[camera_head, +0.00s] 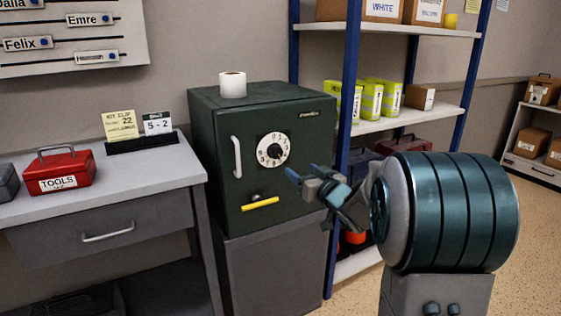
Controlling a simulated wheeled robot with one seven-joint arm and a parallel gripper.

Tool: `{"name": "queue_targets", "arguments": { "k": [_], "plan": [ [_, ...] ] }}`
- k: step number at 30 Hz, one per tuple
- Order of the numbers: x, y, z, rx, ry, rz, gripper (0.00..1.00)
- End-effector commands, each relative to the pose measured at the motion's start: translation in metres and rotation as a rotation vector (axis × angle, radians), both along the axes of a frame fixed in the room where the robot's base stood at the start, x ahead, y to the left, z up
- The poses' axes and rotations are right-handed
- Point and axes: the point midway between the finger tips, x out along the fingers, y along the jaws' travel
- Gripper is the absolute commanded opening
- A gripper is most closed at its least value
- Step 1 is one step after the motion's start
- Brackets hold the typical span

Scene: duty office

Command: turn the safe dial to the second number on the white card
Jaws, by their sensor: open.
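The safe (290,112) is a dark green box with its door facing me. Its white round dial (272,150) has black numbers around a dark centre; which number sits at the top mark is too small to tell. The white card (157,124) stands upright in a dark holder on the left desk and reads "5 - 2", so its second number is 2. My gripper (310,190) is open and empty, in front of the safe's right side, to the right of and below the dial. It does not appear to touch the dial.
A pale handle (237,157) and a yellow bar (260,204) are on the safe door. A white roll (232,85) stands on top. A yellow note (120,124) is beside the card. A red toolbox (59,170) sits on the desk. Blue-post shelving (348,90) stands close on the right.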

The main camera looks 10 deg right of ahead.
Motion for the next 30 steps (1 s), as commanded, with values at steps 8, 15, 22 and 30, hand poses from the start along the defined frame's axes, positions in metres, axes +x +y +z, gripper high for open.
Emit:
{"name": "queue_targets", "arguments": {
  "k": [8, 15, 22, 30],
  "plan": [
    [0.050, 0.018, -0.002, -0.002, 0.001, 0.002, 0.60],
    [0.092, 0.031, -0.001, -0.001, 0.002, 0.000, 0.60],
    [0.116, 0.038, 0.000, -0.001, 0.001, -0.001, 0.60],
    [0.123, 0.040, 0.000, -0.001, 0.002, -0.003, 0.60]
  ]
}}
